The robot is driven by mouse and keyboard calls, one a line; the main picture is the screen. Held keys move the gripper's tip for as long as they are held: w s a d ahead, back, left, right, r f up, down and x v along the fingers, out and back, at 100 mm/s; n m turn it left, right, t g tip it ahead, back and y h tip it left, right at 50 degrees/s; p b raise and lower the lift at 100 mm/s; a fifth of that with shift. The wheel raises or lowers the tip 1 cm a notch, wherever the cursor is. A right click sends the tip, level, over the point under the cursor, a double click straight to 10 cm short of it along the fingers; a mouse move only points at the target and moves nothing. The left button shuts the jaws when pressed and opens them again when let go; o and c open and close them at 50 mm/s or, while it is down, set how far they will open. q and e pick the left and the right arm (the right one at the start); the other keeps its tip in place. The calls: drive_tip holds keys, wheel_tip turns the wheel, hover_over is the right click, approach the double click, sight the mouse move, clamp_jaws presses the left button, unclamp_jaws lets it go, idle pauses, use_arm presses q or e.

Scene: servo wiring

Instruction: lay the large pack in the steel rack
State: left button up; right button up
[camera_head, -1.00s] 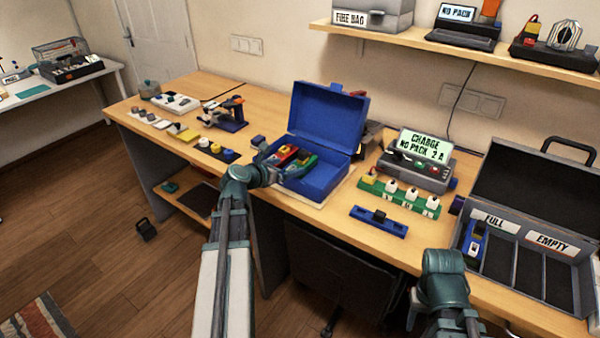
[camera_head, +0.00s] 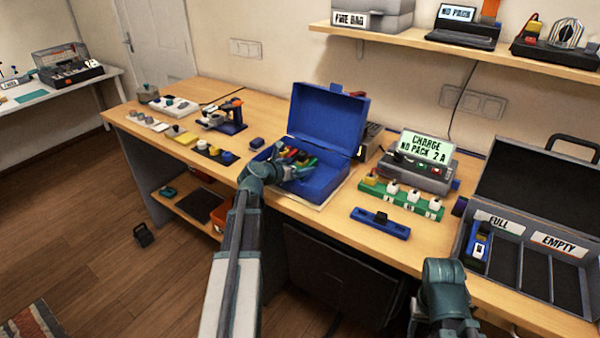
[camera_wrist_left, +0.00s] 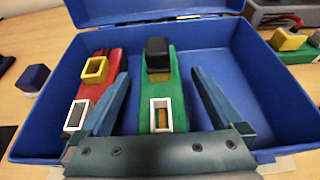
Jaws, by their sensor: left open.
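The open blue box (camera_head: 340,180) on the bench holds a red pack (camera_wrist_left: 95,75) and a green pack (camera_wrist_left: 165,80) side by side. The green one has a black block on top and a white-framed window. I cannot tell for sure which is the large pack. My left gripper (camera_wrist_left: 160,78) is open, its fingers on either side of the green pack, with gaps visible; it reaches over the box's front wall in the head view (camera_head: 292,174). The grey case (camera_head: 470,238) labelled FULL and EMPTY, apparently the steel rack, holds a blue pack (camera_head: 478,248) in its leftmost slot. My right gripper's fingers do not show.
A charger (camera_head: 420,170) reading "NO PACK 2 A" stands right of the box, behind a green strip (camera_head: 400,198). A blue holder (camera_head: 380,223) lies in front. A small blue block (camera_wrist_left: 33,77) sits left of the box. The case's other slots are empty.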

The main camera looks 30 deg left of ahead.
sight(298, 168)
use_arm(q)
drive_tip(key=shift+c, duration=0.2)
clamp_jaws()
drive_tip(key=shift+r, duration=0.15)
idle(0.4)
wheel_tip(298, 168, up, 10)
drive_tip(key=p, duration=1)
drive_tip(key=shift+s+d, duration=0.1)
